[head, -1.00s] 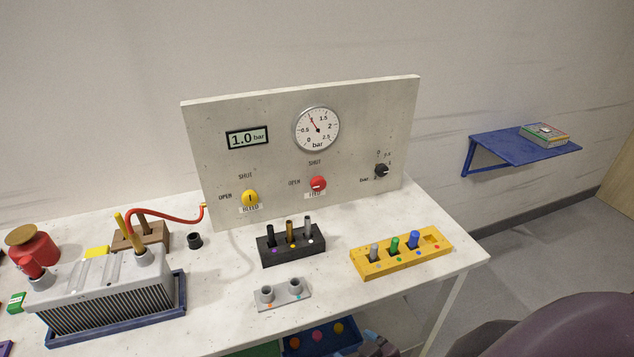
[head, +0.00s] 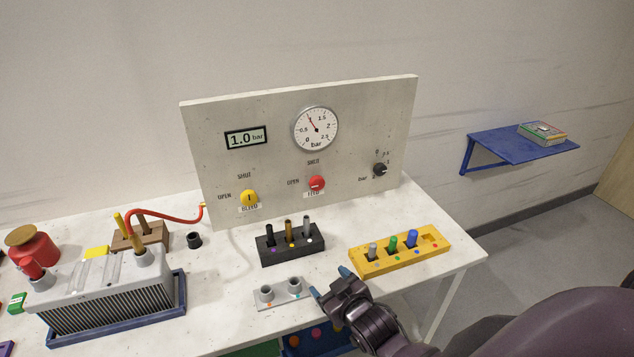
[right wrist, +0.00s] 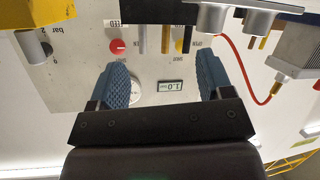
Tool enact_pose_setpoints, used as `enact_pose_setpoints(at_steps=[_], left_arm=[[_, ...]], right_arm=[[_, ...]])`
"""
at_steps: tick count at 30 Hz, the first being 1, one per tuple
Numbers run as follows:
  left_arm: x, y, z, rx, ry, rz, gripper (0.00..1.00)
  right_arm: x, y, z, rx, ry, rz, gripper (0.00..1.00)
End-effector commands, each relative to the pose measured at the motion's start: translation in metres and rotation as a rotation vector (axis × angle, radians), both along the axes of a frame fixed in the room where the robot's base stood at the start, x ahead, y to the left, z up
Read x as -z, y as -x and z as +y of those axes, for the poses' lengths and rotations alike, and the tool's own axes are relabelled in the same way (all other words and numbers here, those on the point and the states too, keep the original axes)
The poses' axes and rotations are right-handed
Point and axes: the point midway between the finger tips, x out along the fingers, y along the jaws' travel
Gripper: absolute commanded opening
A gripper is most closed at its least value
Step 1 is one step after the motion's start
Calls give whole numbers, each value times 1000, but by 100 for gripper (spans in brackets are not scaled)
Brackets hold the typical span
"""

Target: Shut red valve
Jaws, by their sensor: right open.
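The red valve (head: 316,184) is a round red knob low on the upright panel (head: 230,125), with the labels OPEN at its left and SHUT above. Its pale mark looks roughly horizontal. It also shows in the right wrist view (right wrist: 117,47), where the picture is upside down. My right gripper (head: 331,281) is open and empty, over the table front, below and well short of the valve. Its two blue fingers (right wrist: 162,85) are spread wide in the right wrist view. My left gripper is not in view.
A yellow valve (head: 249,197) and a black knob (head: 379,170) flank the red one. A black block with pegs (head: 290,256), a grey two-socket holder (head: 283,303) and a yellow peg tray (head: 400,262) stand before the panel. A grey ribbed box (head: 105,308) with a red hose is at left.

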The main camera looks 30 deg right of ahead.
Motion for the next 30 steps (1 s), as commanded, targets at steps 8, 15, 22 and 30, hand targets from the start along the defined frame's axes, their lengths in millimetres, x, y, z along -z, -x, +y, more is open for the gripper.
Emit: enact_pose_setpoints(at_steps=[8, 15, 22, 30], left_arm=[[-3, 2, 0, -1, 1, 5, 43], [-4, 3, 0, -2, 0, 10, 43], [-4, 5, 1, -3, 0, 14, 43], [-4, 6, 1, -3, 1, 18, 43]], right_arm=[[-48, -70, -45, 62, 427, -98, 73], [-83, -110, -75, 99, 878, -104, 73], [-106, -137, -93, 100, 1319, -43, 73], [-114, -159, -104, 38, 1835, 104, 73]])
